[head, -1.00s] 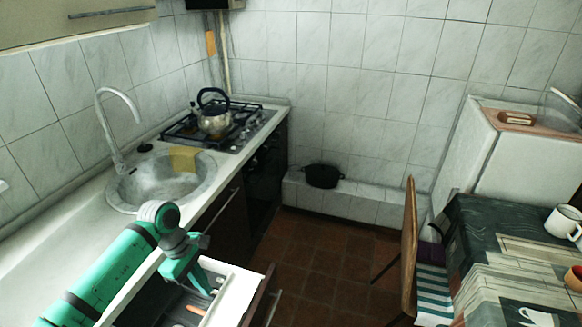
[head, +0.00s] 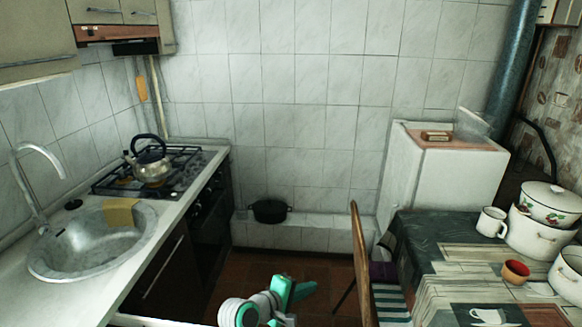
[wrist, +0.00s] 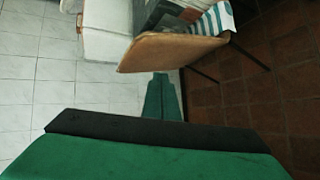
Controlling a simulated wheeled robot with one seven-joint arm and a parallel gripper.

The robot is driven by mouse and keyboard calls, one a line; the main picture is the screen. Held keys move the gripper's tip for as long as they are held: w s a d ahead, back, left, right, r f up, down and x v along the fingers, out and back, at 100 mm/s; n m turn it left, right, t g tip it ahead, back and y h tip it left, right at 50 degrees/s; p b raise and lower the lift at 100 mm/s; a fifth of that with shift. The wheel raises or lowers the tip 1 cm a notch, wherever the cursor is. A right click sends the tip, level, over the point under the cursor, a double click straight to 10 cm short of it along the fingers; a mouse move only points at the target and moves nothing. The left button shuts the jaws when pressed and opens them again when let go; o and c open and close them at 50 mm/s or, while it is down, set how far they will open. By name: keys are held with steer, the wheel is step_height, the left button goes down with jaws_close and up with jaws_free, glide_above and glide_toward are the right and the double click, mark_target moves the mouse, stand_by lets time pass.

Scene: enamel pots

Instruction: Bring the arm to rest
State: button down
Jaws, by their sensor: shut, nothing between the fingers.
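My gripper (wrist: 161,82) shows in the wrist view as two green fingers pressed together with nothing between them. In the head view, the end of my arm with the green gripper (head: 290,290) is at the bottom middle, in front of the dark red floor. It is apart from the counter on the left and the table on the right. Most of my arm is below the frame. In the wrist view, the wooden chair back (wrist: 172,50) lies just beyond the fingertips; I cannot tell the exact gap.
The chair (head: 361,265) stands right of my gripper, beside the table (head: 437,262) with its mug, red cup and enamel pots. At left are the counter, sink (head: 95,245) and stove with a kettle (head: 152,168). A black pot (head: 269,211) sits on the tiled ledge.

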steer(key=s+d+n+t, duration=0.1)
steer(key=s+d+t, duration=0.35)
steer(key=d, duration=0.45)
steer(key=s+a+f+t+y, duration=0.1)
steer(key=s+f+y, duration=0.25)
steer(key=s, duration=0.35)
steer(key=s+a+f+t+y, duration=0.1)
steer(key=s+f+t+y, duration=0.2)
steer(key=s, duration=0.5)
steer(key=s+a+f+m+g+y, duration=0.1)
steer(key=s+a+f+m, duration=0.15)
steer(key=s, duration=0.55)
steer(key=s+a+f+m+g+y, duration=0.1)
steer(key=s+a+f+y, duration=0.15)
steer(key=s, duration=0.45)
steer(key=s+a+r+m, duration=0.3)
steer(key=s+m, duration=0.1)
steer(key=s, duration=0.2)
steer(key=s+a+r+m, duration=0.3)
steer(key=s+a, duration=0.1)
steer(key=s, duration=0.3)
steer(key=shift+s+m+h, duration=0.25)
steer(key=shift+m+h, duration=0.05)
steer(key=shift+m, duration=0.05)
steer(key=shift+f, duration=0.1)
